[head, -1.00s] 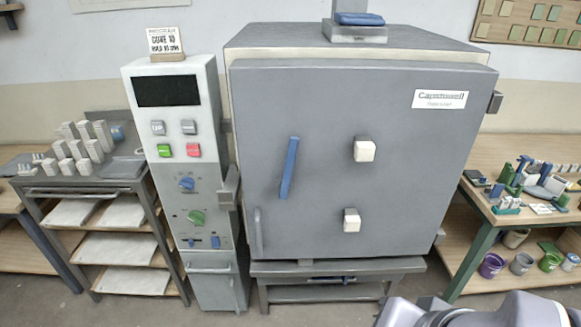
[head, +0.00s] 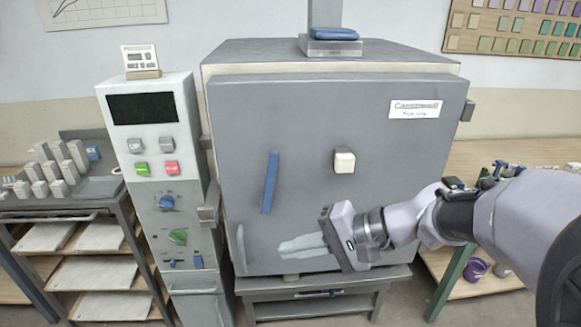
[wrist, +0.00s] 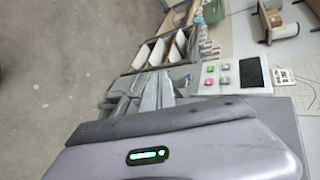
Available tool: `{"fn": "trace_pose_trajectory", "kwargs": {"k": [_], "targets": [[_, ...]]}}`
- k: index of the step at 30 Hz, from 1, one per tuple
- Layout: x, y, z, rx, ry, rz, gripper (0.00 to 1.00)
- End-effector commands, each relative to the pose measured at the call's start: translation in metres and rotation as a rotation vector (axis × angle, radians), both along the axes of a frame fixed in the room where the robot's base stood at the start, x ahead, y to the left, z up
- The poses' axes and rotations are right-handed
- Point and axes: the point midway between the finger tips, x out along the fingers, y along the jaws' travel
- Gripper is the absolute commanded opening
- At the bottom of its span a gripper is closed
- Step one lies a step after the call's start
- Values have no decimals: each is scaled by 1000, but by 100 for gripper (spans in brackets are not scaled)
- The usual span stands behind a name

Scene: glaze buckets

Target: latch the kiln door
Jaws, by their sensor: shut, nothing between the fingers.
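The grey kiln door (head: 310,110) covers the front of the kiln; I cannot tell whether it is fully closed. A long blue lever (head: 270,183) stands nearly upright on its left half, its top leaning slightly right. A grey vertical handle (head: 241,250) is at the door's lower left edge. My gripper (head: 283,248) is in front of the lower door, fingers pointing left, shut and empty. It is below and right of the lever, apart from it. In the wrist view its fingers (wrist: 150,92) extend past the gripper body; the lever is not clearly visible there.
A white peephole knob (head: 344,162) sticks out of the door above my gripper. The control panel (head: 155,150) stands left of the kiln, and a shelf rack (head: 75,217) is further left. A table (head: 520,155) is behind my arm at right.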

Motion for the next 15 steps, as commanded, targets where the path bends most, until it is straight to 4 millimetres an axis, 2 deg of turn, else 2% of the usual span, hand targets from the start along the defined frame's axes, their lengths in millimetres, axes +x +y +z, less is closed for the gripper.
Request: {"fn": "trace_pose_trajectory", "kwargs": {"k": [1,3,6,7,10,12,15], "targets": [[35,-2,-8,111,-6,-32,0],[85,-10,-14,266,-60,-97,0],[145,-36,-30,430,-154,-215,0],[160,-44,-36,464,-182,-251,0],[193,-69,-53,539,-257,-351,0],[204,-80,-60,564,-287,-394,0],[211,-88,-65,576,-309,-420,0]]}}
